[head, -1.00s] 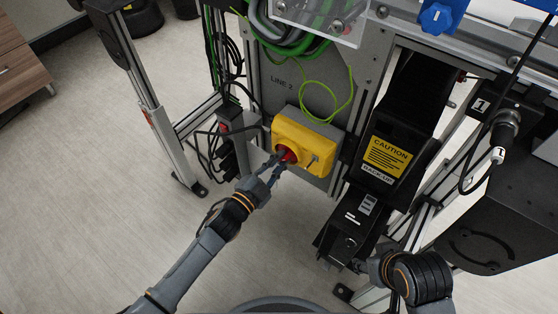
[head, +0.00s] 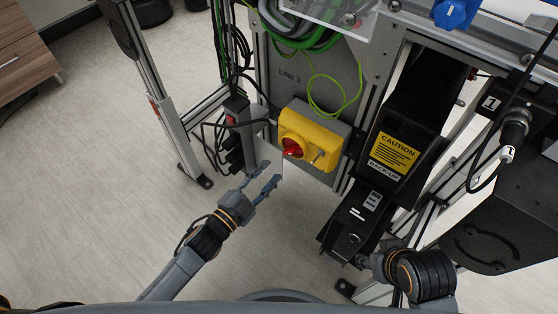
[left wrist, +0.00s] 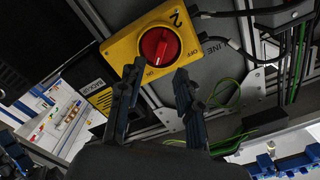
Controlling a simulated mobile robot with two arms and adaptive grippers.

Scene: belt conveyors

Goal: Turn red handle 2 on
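The red handle (head: 293,148) is a round knob on a yellow switch box (head: 322,139) fixed to a grey panel marked LINE 2. In the left wrist view the red handle (left wrist: 158,45) shows in full, on a yellow plate with a 2 and ON and OFF marks. Its grip ridge runs roughly up and down in that picture; I cannot tell which mark it points to. My left gripper (head: 268,174) is open and empty, short of the handle and apart from it. Its open fingers also show in the left wrist view (left wrist: 157,92). My right gripper's fingers are not clearly visible.
A loose green-yellow wire (head: 334,96) hangs above the yellow box. A black chute with a caution label (head: 391,153) stands to its right. Dark cables and a grey post (head: 240,137) stand to its left. The floor around my left arm is clear.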

